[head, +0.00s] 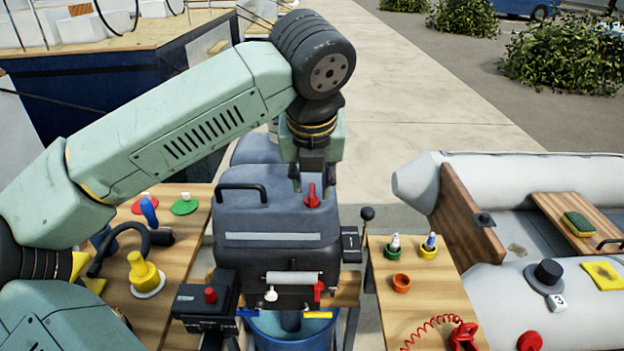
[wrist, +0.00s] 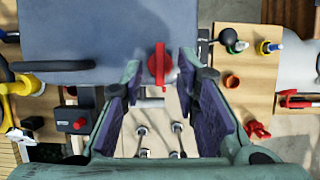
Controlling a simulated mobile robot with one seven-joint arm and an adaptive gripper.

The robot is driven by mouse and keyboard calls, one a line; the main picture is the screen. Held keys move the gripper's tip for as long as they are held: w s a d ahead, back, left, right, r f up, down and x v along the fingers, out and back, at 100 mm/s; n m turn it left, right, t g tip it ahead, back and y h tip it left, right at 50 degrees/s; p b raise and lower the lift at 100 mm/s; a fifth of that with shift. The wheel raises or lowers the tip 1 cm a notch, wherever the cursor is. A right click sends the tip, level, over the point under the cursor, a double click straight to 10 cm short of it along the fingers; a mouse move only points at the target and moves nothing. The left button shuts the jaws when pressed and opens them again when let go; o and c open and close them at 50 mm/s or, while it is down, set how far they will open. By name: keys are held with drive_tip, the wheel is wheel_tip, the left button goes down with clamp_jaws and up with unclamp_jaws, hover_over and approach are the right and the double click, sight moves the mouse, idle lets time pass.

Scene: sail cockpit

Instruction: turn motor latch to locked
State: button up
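The grey outboard motor (head: 275,220) stands in the middle of the head view, and its cowl (wrist: 90,40) fills the upper left of the wrist view. A red latch handle (head: 312,196) sits on the cowl's top near its right side. In the wrist view the red handle (wrist: 159,64) is a narrow bar lying along the picture's vertical. My gripper (head: 313,183) points down over it, with its fingers apart. In the wrist view my gripper (wrist: 161,74) has one finger on each side of the handle, with gaps visible. Contact cannot be told.
A second red lever (head: 318,291) is on the motor's lower front. A black handle (head: 241,190) rises on the cowl's left. A black box with a red knob (head: 210,296) stands front left. Wooden tables with small items flank the motor; an inflatable boat (head: 530,180) lies right.

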drive_tip(key=shift+x, duration=1.1)
clamp_jaws()
